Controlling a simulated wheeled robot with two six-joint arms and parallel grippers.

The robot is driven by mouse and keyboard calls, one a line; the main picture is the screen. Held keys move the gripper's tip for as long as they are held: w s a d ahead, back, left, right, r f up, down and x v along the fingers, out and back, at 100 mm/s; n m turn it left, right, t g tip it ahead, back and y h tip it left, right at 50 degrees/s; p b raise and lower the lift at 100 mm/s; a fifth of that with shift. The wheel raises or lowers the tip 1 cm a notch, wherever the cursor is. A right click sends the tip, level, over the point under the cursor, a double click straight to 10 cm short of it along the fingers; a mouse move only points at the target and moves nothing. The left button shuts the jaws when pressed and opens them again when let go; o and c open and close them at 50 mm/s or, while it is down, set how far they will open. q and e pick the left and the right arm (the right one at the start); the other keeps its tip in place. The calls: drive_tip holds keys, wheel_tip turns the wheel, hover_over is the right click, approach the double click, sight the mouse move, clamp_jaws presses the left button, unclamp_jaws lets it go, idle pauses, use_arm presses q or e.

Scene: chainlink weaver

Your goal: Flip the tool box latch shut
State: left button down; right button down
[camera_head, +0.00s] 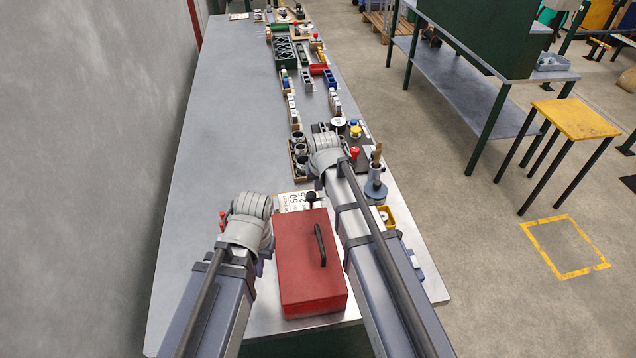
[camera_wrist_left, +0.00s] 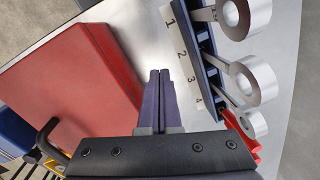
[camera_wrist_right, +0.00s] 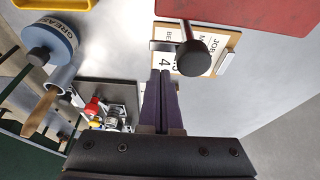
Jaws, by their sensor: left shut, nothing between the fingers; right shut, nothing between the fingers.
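The red tool box (camera_head: 305,265) stands at the near end of the bench, its lid down, with a black handle on top. It also shows in the left wrist view (camera_wrist_left: 70,80) and at the top of the right wrist view (camera_wrist_right: 240,12). A dark knobbed lever (camera_head: 311,197), apparently the latch, sticks out from its far side; its black knob shows in the right wrist view (camera_wrist_right: 193,58). My right gripper (camera_wrist_right: 160,75) is shut and empty, just beside the knob and apart from it in the picture. My left gripper (camera_wrist_left: 160,75) is shut and empty beside the box's left side.
A job card (camera_wrist_right: 215,45) lies behind the lever. A numbered rack (camera_wrist_left: 190,45) with grey ring-ended tools is near my left gripper. A grease tin (camera_wrist_right: 50,40) and a yellow tray (camera_head: 386,217) stand right of the box. The bench's left side (camera_head: 215,110) is clear.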

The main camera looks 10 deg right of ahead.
sight(321, 198)
drive_tip(key=shift+s+r, duration=0.15)
drive_tip(key=shift+s, duration=0.95)
drive_tip(key=shift+s+d+m+h, duration=0.1)
drive_tip(key=shift+s+m+h, duration=0.15)
drive_tip(key=shift+m, duration=0.45)
drive_tip(key=shift+s+m+h, duration=0.1)
drive_tip(key=shift+m+h, duration=0.15)
drive_tip(key=shift+m, duration=0.45)
drive_tip(key=shift+s+m+g+h, duration=0.15)
drive_tip(key=shift+s+m+h, duration=0.15)
drive_tip(key=shift+m, duration=0.55)
drive_tip(key=shift+s+m+g+h, duration=0.15)
drive_tip(key=shift+s+m+h, duration=0.1)
drive_tip(key=shift+m, duration=0.6)
drive_tip(key=shift+s, duration=0.1)
drive_tip(key=shift+s+a, duration=0.3)
drive_tip(key=shift+s, duration=0.3)
drive_tip(key=shift+w+d, duration=0.1)
